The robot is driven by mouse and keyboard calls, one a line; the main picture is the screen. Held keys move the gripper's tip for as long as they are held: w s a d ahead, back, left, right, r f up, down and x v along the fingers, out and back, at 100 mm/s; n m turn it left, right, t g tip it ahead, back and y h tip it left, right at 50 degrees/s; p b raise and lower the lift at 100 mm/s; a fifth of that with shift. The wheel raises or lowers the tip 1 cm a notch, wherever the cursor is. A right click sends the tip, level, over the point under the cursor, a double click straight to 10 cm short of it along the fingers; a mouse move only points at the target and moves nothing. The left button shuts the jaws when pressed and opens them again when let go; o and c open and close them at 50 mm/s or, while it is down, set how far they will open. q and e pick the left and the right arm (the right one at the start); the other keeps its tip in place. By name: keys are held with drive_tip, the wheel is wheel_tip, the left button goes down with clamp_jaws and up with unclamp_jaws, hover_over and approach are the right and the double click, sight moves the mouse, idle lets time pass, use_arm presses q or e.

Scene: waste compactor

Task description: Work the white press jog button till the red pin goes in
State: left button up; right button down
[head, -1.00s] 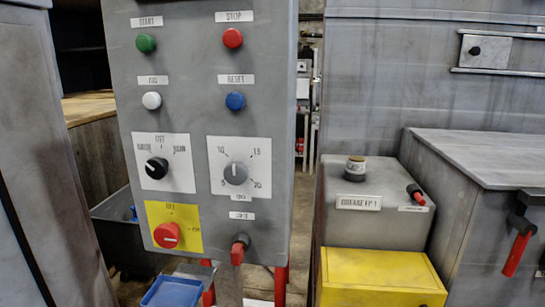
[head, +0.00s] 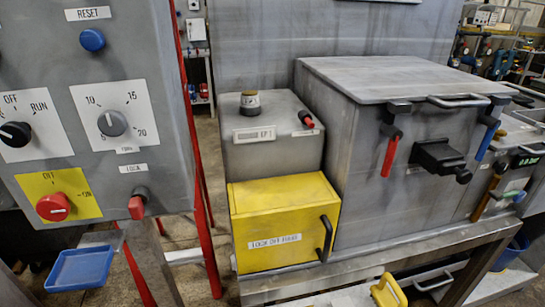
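The grey control panel (head: 140,70) fills the left of the head view. The white jog button is out of the picture now, cut off at the left and top. The blue RESET button (head: 92,40), the black mode knob (head: 15,135), the grey dial (head: 112,123), the red rotary switch (head: 53,207) on its yellow plate and the red LOCK handle (head: 137,205) show. Neither gripper is in view.
A yellow lock-off box (head: 285,225) stands on a metal bench below the grey box (head: 270,150). A large grey chest (head: 345,190) with red and blue levers is right of it. A blue tray (head: 80,268) hangs under the panel. Floor shows between panel and bench.

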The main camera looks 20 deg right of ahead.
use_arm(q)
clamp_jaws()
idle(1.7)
